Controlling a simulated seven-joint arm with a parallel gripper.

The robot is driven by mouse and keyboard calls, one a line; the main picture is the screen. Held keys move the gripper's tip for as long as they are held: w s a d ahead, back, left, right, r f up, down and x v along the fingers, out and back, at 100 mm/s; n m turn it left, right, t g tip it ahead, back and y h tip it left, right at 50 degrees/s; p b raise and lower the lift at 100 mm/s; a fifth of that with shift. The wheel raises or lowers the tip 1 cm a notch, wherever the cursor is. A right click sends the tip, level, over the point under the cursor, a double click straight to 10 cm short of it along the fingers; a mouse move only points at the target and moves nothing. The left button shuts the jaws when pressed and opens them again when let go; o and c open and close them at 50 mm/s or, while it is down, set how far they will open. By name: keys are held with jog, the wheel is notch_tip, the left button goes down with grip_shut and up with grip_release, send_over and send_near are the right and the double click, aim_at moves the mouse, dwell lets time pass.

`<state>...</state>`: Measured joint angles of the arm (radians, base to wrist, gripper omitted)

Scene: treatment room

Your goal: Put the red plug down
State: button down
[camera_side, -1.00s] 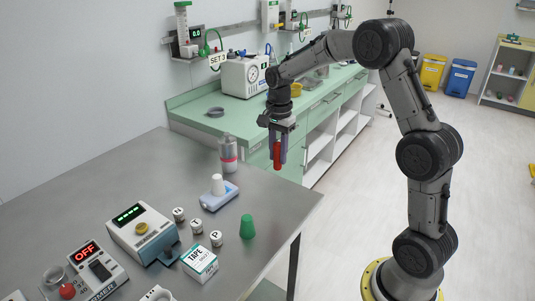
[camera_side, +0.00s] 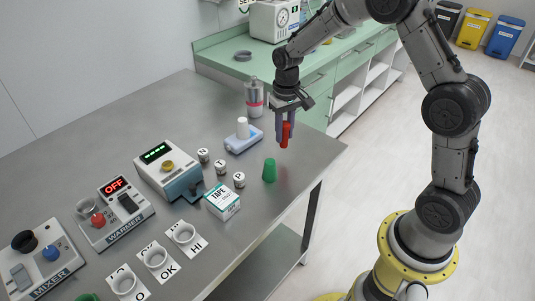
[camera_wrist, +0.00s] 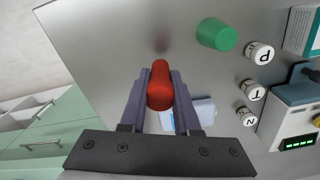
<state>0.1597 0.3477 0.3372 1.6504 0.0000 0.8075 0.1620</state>
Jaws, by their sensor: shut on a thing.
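The red plug (camera_side: 285,135) is held upright between the two fingers of my gripper (camera_side: 285,124). In the wrist view the red plug (camera_wrist: 160,86) sits between the purple-grey fingertips of my gripper (camera_wrist: 159,95). The plug is above the grey metal table (camera_side: 262,214), near its right edge. A faint dark spot shows on the table beyond the plug in the wrist view. Its exact height above the table I cannot tell. My gripper is shut on the plug.
A green plug (camera_side: 269,170) stands on the table in front of the gripper. A blue-white holder (camera_side: 243,140) and a bottle (camera_side: 254,99) are to the left. Lettered weights (camera_side: 220,167), a tape box (camera_side: 222,201) and several devices stand further left. Bare table lies around the green plug.

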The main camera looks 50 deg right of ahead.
jog(key=n, duration=0.3)
jog(key=shift+w+n, duration=0.3)
jog(key=shift+w, duration=0.05)
dwell(0.3)
jog(key=m, duration=0.3)
jog(key=shift+s+r+m, duration=0.1)
jog(key=shift+s+m, duration=0.25)
jog(key=shift+m, duration=0.05)
jog(key=m, duration=0.1)
jog(key=r+m, duration=0.1)
jog(key=m, duration=0.1)
jog(key=shift+s+d, duration=0.2)
jog(key=shift+s, duration=0.15)
jog(key=s+d+r+m, duration=0.2)
jog(key=d+r+m, duration=0.4)
jog(key=m, duration=0.5)
jog(key=shift+s+r, duration=0.4)
jog(key=shift+r, duration=0.4)
jog(key=shift+d, duration=0.1)
